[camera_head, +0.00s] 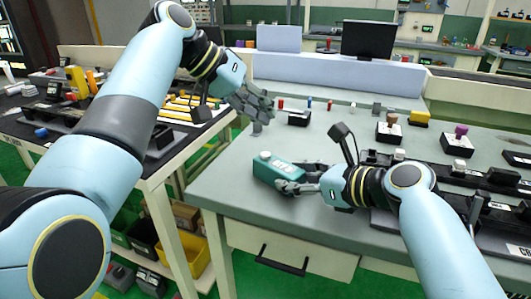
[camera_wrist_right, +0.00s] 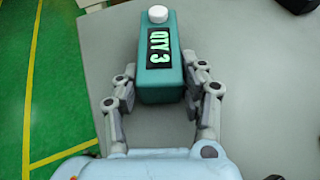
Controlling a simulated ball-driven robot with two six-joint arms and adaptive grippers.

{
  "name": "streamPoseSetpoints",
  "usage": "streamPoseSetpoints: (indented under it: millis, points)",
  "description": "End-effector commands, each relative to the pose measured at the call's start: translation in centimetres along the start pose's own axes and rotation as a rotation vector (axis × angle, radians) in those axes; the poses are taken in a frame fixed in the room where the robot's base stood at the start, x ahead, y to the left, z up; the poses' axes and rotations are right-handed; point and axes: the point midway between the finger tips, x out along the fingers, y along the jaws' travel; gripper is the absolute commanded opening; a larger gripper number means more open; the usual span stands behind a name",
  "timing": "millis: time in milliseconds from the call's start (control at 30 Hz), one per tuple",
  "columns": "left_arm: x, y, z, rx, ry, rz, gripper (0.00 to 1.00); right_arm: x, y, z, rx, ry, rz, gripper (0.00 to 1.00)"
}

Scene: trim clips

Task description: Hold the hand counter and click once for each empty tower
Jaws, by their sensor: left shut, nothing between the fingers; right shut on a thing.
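The teal hand counter (camera_head: 277,171) is held in my right gripper (camera_head: 293,186) over the near left part of the grey table. In the right wrist view the hand counter (camera_wrist_right: 161,75) sits between the two fingers of my right gripper (camera_wrist_right: 161,97), with a white button on its far end and a display reading "QTY 3". My left gripper (camera_head: 262,107) is shut and empty, up and left of the counter near the table's left edge. Several towers stand at the right, among them black bases with a brown-topped peg (camera_head: 390,130) and a purple-topped peg (camera_head: 459,143).
A yellow block (camera_head: 419,117) and a small dark tray (camera_head: 299,118) are on the table. A side table with parts (camera_head: 60,115) is at left. The table around the counter is mostly clear.

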Motion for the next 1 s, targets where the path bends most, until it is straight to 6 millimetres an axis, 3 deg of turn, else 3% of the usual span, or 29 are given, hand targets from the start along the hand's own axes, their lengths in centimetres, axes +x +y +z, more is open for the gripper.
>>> streamPoseSetpoints:
  millis: [433,467,633,1000]
  points:
    - [0.03,-0.04,0.03,-0.001,0.000,0.000,0.00,0.00,0.00,0.00,0.000,0.000,0.000,0.06]
    - [0.03,-0.04,0.03,0.000,0.000,0.000,0.00,0.00,0.00,0.00,0.000,0.000,0.000,0.45]
    - [0.03,-0.04,0.04,-0.001,0.000,0.000,0.00,0.00,0.00,0.00,0.000,0.000,0.000,0.68]
    - [0.03,-0.04,0.03,0.000,0.000,0.000,0.00,-0.81,-0.06,-0.06,0.000,0.000,-0.001,0.69]
